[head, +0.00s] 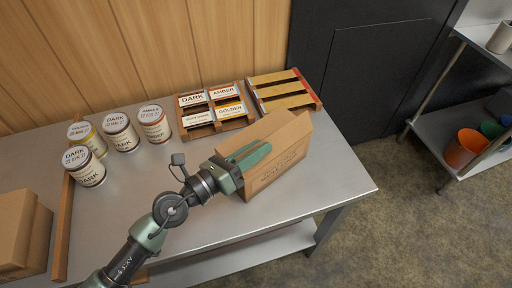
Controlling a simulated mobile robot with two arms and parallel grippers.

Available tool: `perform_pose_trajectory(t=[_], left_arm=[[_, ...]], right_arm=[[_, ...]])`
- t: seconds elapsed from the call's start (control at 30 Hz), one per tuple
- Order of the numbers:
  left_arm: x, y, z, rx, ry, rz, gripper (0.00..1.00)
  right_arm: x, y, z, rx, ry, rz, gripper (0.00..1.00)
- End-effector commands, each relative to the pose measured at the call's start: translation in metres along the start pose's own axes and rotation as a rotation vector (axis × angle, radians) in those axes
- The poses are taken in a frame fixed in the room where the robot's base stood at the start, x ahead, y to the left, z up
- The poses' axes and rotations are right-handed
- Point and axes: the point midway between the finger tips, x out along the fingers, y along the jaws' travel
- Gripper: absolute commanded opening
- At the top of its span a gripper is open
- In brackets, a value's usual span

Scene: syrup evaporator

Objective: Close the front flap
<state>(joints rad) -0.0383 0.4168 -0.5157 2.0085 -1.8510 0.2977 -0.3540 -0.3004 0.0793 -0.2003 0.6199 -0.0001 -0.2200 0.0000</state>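A cardboard box (284,171) with dark print on its long side stands on the metal table near its right end. Tan cardboard panels show along its top, but I cannot make out clearly how each flap lies. My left gripper (262,152) reaches in from the lower left and lies over the top of the box at its left end. Its green fingers hide part of the box top, and the front flap cannot be told apart there. I cannot tell whether the fingers touch the cardboard or how far apart they are. My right gripper is out of view.
Several labelled cans (120,132) stand at the table's back left. Two wooden trays, one with label cards (194,100) and one with slats (284,90), lie behind the box. Brown cartons (20,235) sit at the left edge. A shelf with an orange bucket (465,148) stands right.

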Motion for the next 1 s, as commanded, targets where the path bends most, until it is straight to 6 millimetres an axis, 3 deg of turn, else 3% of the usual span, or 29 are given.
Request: perform_pose_trajectory(t=[0.03, 0.1, 1.0], left_arm=[[-0.0002, 0.0001, 0.0, 0.0, 0.0, 0.0, 0.17], [-0.0003, 0.0001, 0.0001, 0.0, 0.0, 0.0, 0.0], [-0.0004, 0.0003, 0.0006, 0.0, -0.001, 0.001, 0.0]], right_arm=[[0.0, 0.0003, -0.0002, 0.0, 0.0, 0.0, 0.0], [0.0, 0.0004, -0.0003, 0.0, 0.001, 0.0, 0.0], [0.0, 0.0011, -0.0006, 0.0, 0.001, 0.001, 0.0]])
